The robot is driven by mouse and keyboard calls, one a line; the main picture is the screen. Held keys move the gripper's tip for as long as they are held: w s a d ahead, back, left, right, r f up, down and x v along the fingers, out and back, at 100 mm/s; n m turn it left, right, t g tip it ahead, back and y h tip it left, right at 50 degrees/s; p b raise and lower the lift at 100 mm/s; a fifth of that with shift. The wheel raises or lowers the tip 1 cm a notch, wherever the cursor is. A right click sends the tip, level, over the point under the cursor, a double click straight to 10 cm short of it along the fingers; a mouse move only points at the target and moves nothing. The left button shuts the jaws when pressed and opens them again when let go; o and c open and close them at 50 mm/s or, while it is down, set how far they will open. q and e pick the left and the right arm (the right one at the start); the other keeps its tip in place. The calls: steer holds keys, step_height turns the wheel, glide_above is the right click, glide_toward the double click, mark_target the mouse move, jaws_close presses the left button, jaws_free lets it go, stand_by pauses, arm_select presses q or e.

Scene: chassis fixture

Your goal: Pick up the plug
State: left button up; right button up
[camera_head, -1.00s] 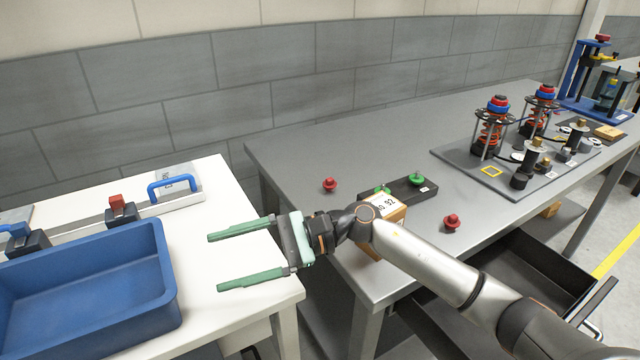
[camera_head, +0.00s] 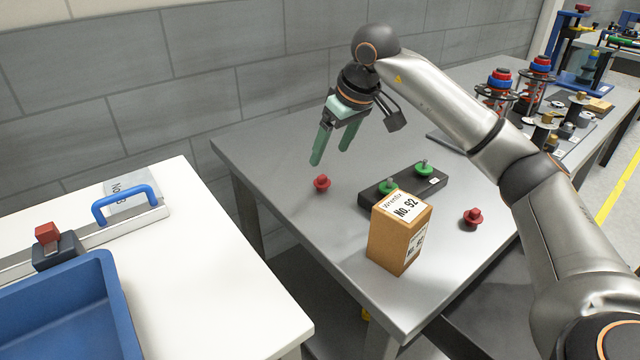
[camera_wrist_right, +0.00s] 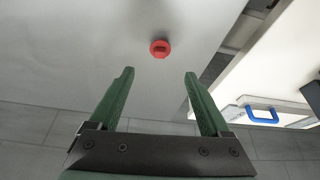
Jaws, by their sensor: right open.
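A red plug (camera_head: 321,183) stands on the grey table near its left edge. It also shows in the right wrist view (camera_wrist_right: 160,48), ahead of and between the fingertips. A second red plug (camera_head: 472,217) stands further right, near the table's front edge. Two green plugs (camera_head: 388,186) (camera_head: 423,168) sit on a black block (camera_head: 404,188). My right gripper (camera_head: 329,157) is open and empty, pointing down above the table just behind the left red plug, not touching it. In the right wrist view its green fingers (camera_wrist_right: 158,74) are spread apart. My left gripper is not in view.
An orange-brown box (camera_head: 391,241) labelled No. 92 stands at the front of the grey table (camera_head: 270,150). A white table (camera_head: 190,270) with a blue bin (camera_head: 75,320) and a blue handle (camera_head: 125,202) is at left. Spring assemblies (camera_head: 497,92) stand at the back right.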

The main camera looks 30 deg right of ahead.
mark_target(324, 177)
steer(key=x, duration=0.2)
steer(key=shift+w+f, duration=0.15)
steer(key=shift+f, duration=0.2)
steer(key=x, duration=0.3)
steer(key=b+x, duration=0.1)
steer(key=x, duration=0.1)
steer(key=shift+s+f, duration=0.2)
steer(key=shift+s, duration=0.15)
steer(key=shift+d, duration=0.1)
jaws_close()
